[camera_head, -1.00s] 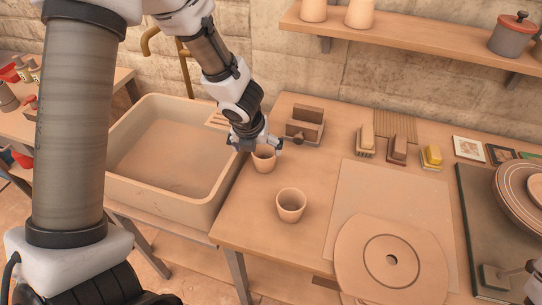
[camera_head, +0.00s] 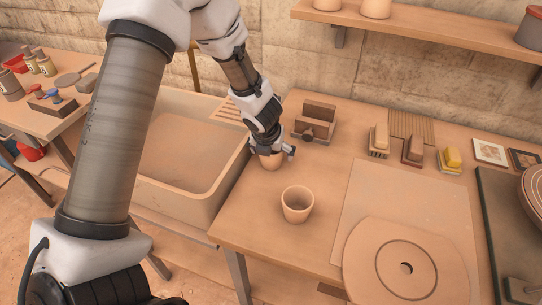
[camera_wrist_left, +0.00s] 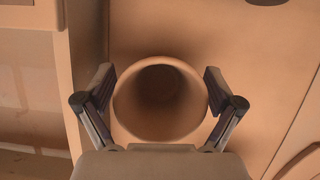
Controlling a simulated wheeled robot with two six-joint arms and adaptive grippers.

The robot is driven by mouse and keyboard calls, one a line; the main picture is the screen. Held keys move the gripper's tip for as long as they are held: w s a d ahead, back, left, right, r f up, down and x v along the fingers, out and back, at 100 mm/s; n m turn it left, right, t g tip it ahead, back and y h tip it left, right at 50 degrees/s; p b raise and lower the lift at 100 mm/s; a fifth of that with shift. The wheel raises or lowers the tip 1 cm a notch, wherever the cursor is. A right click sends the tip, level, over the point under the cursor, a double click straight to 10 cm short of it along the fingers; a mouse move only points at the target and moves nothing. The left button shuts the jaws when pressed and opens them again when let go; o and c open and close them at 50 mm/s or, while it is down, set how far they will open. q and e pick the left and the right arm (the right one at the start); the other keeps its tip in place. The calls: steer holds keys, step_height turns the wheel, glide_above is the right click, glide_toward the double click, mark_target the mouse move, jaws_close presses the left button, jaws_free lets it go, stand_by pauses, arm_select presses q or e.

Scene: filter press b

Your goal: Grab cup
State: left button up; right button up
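The near cup (camera_head: 297,204) stands upright and free in front. My right gripper does not show clearly.
A stone sink (camera_head: 190,165) is left of the table. A wooden holder (camera_head: 315,124) stands close behind the gripper. Brushes (camera_head: 379,139), a board (camera_head: 405,195) and a round disc (camera_head: 405,267) lie to the right.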

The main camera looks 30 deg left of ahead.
arm_select(q)
steer(key=c, duration=0.8)
steer(key=shift+r, duration=0.15)
